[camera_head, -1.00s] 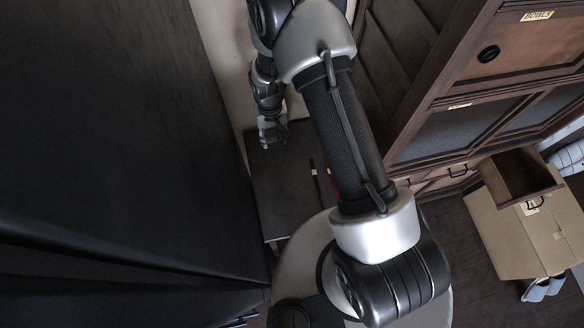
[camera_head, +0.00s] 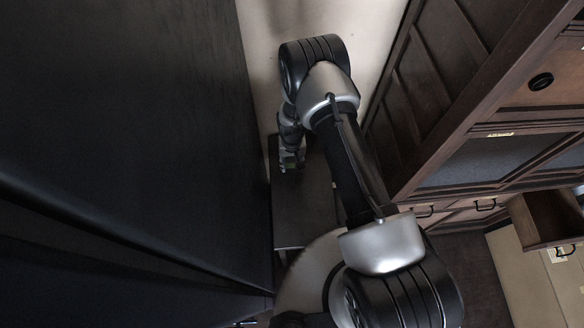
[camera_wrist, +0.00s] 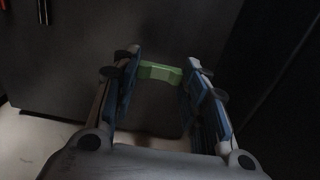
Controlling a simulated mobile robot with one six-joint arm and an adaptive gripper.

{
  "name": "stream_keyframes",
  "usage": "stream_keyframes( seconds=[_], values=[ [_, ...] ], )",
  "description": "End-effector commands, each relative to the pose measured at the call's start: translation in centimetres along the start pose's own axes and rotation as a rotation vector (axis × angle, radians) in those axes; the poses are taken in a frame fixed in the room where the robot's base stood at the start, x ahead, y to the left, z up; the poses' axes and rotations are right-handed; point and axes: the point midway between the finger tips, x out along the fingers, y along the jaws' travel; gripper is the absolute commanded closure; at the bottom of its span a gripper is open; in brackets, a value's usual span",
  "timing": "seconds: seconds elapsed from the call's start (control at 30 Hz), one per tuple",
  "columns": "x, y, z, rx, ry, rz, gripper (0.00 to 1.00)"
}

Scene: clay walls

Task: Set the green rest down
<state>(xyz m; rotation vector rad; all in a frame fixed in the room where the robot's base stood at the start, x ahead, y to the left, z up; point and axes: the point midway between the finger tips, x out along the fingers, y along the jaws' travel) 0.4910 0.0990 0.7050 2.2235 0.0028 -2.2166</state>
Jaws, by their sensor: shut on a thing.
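The green rest (camera_wrist: 160,72) is a small bright green piece spanning the gap between the fingertips in the wrist view. My gripper (camera_wrist: 161,76) is shut on it, with a blue-padded finger at each side. The dark top also fills the upper part of the wrist view (camera_wrist: 85,45). I cannot tell whether the rest touches the tabletop.
A large black panel (camera_head: 130,130) stands close along the table's left side. A wooden cabinet (camera_head: 480,110) is on the right, with an open drawer (camera_head: 545,217) and a cardboard box (camera_head: 525,275) below. A thin dark and red item (camera_wrist: 43,12) lies at the wrist view's top left.

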Motion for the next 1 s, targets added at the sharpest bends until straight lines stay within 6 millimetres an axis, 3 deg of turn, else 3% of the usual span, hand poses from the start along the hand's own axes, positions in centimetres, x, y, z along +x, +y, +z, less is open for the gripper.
stream_keyframes(
  seconds=[0.27,0.67,0.7,1.0],
  values=[
    [4.0,0.0,0.1,0.000,-0.001,0.000,0.73],
    [4.4,0.0,0.1,0.000,-0.001,0.000,0.73],
    [4.3,0.0,0.1,0.000,-0.001,0.000,0.57],
    [4.2,0.0,0.1,0.000,-0.001,0.000,0.39]
  ],
)
